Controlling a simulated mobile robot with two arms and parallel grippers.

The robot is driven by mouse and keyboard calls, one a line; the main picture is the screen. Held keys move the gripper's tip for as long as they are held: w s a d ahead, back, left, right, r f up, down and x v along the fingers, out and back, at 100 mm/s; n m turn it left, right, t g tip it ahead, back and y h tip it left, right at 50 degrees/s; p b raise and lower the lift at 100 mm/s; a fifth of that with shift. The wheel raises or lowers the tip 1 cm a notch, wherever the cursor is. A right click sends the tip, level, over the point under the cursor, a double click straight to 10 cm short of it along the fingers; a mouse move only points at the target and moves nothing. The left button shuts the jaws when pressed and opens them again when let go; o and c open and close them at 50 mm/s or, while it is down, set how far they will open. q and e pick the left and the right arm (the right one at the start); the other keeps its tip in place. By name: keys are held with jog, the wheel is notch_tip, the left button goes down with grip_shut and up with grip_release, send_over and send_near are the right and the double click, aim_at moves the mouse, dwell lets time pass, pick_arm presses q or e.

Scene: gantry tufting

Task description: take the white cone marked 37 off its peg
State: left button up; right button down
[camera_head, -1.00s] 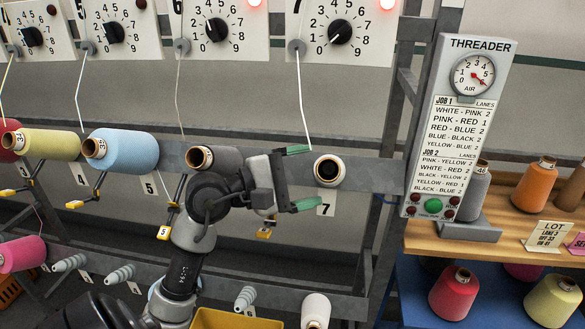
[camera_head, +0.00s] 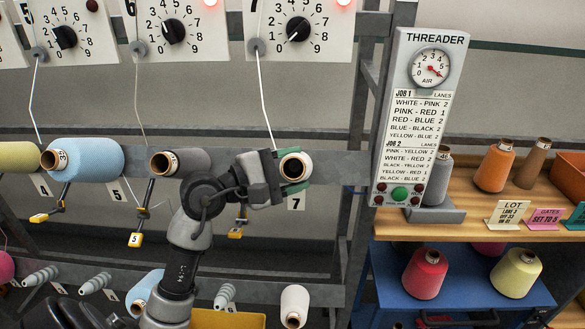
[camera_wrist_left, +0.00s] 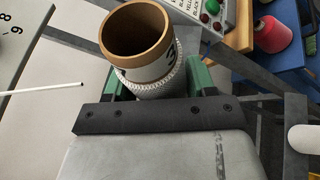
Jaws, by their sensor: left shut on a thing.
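The white cone (camera_head: 305,166) at the lane 7 label shows its open brown tube end toward me in the head view. My left gripper (camera_head: 293,169) has come in from the left and is shut on it, with green fingers above and below. In the left wrist view the cone (camera_wrist_left: 152,76) stands between the green fingers, its brown tube rim (camera_wrist_left: 140,35) facing up. Part of a dark mark, like a 3, shows on the tube; the rest is hidden. The peg cannot be seen.
A blue cone (camera_head: 90,158) and a grey cone (camera_head: 195,161) sit on the same rail to the left. Another white cone (camera_head: 294,302) is on the lower rail. A white thread tube (camera_head: 266,100) hangs just above lane 7. The threader panel (camera_head: 418,120) stands to the right.

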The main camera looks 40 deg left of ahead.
pick_arm(q)
jog(key=c, duration=0.5)
jog(key=shift+s+r, duration=0.1)
jog(key=shift+s+d+r, duration=0.15)
jog(key=shift+s+r, duration=0.1)
jog(key=shift+r, duration=0.1)
